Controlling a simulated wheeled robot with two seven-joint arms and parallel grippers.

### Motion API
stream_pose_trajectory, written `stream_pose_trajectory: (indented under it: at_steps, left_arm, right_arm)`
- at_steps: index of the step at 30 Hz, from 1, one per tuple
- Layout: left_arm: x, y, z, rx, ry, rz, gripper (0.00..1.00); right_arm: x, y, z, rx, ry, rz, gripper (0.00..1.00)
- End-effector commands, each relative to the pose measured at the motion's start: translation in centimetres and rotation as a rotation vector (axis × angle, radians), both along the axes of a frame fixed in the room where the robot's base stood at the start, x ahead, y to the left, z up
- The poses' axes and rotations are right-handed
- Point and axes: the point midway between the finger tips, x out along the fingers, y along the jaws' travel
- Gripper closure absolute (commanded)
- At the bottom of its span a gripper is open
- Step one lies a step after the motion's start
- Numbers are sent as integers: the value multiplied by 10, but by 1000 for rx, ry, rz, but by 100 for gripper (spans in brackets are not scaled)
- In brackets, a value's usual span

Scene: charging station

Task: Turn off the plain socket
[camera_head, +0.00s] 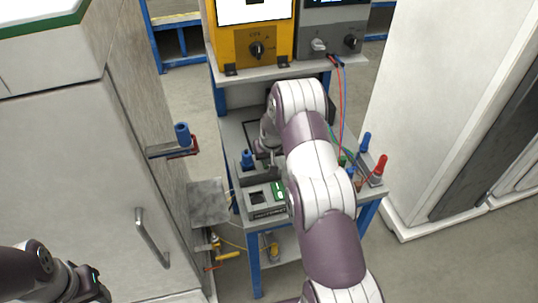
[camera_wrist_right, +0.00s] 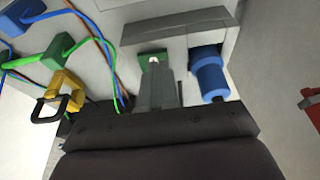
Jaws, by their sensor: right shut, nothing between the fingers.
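A grey socket box with a blue plug (camera_head: 247,158) stands on the workbench; the plug also shows in the right wrist view (camera_wrist_right: 208,72). That box has a green switch (camera_wrist_right: 152,58) left of the plug. My right gripper (camera_wrist_right: 158,75) is shut and empty, its fingertips at the switch; whether they touch it is unclear. In the head view its arm partly hides it. A second box (camera_head: 264,212), with a dark empty outlet and a green switch (camera_head: 278,190), stands nearer. I cannot tell which is the plain socket. My left gripper (camera_head: 92,287) is at the lower left, its fingers unclear.
Yellow (camera_head: 264,22) and grey (camera_head: 338,42) instruments stand on the shelf above. Red (camera_head: 380,168) and blue connectors are at the bench's right. Cables and a yellow connector (camera_wrist_right: 66,88) lie left of the fingers in the wrist view. A tall cabinet (camera_head: 75,160) borders the left.

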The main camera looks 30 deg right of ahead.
Motion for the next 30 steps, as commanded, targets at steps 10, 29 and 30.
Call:
stream_pose_trajectory:
  at_steps: [10, 29, 30]
  left_arm:
    - [0, 0, 10, 0, 1, 0, 57]
    - [0, 0, -2, 0, 0, 0, 57]
    - [0, 0, -2, 0, 0, 0, 57]
  right_arm:
    - [-14, 7, 66, -2, -5, 2, 100]
    - [-46, 14, 124, -1, 0, 2, 100]
    - [-46, 14, 124, -1, 0, 2, 100]
